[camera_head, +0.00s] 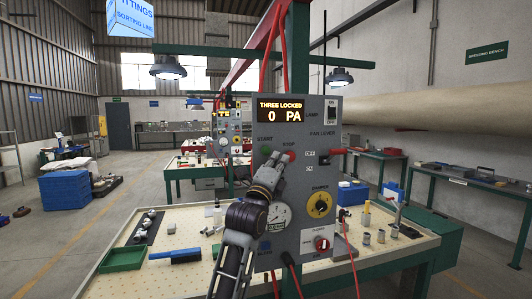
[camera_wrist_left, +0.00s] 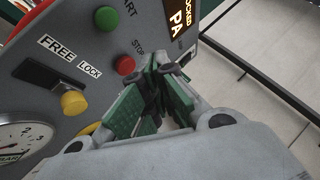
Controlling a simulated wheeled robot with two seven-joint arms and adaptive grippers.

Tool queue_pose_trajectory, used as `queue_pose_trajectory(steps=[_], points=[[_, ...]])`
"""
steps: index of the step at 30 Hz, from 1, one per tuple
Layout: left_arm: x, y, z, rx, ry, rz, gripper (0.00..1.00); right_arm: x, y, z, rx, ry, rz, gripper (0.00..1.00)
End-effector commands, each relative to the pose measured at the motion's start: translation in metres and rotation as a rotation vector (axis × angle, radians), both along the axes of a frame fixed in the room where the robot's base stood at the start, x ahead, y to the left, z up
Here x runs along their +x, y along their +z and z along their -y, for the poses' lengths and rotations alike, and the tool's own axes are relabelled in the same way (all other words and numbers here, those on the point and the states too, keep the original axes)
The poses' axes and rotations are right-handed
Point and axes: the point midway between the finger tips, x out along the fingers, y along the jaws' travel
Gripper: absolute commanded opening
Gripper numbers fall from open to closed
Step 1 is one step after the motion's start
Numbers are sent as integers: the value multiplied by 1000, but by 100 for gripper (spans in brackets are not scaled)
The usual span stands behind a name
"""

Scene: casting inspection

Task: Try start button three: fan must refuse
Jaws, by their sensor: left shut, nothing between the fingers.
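The grey control panel (camera_head: 345,120) stands upright on the bench. Its amber display (camera_head: 281,109) reads "THREE LOCKED" and "0 PA". The green start button (camera_head: 266,150) sits at the upper left, and it also shows in the left wrist view (camera_wrist_left: 107,18). The red stop button (camera_head: 291,155) is to its right and shows in the left wrist view (camera_wrist_left: 125,64). My left gripper (camera_head: 276,161) is shut and empty in front of the panel, close to both buttons. Its green-padded fingers (camera_wrist_left: 158,80) appear beside the stop button; contact cannot be told. My right gripper is out of view.
A red-handled fan lever (camera_head: 338,151), a yellow damper knob (camera_head: 319,205) and a red knob (camera_head: 322,244) are on the panel. A yellow knob (camera_wrist_left: 74,102) by the FREE/LOCK label shows in the wrist view. Castings and a green tray (camera_head: 123,258) lie on the bench.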

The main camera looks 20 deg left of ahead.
Motion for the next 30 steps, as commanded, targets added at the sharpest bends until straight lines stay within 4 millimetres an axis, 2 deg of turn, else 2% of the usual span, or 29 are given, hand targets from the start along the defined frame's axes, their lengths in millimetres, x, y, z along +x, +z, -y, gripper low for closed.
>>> queue_pose_trajectory(steps=[21, 30], points=[[52, 1, -34, 2, 0, 0, 0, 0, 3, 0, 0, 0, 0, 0], [60, 1, -41, -1, -1, 1, 0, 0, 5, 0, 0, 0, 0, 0]])
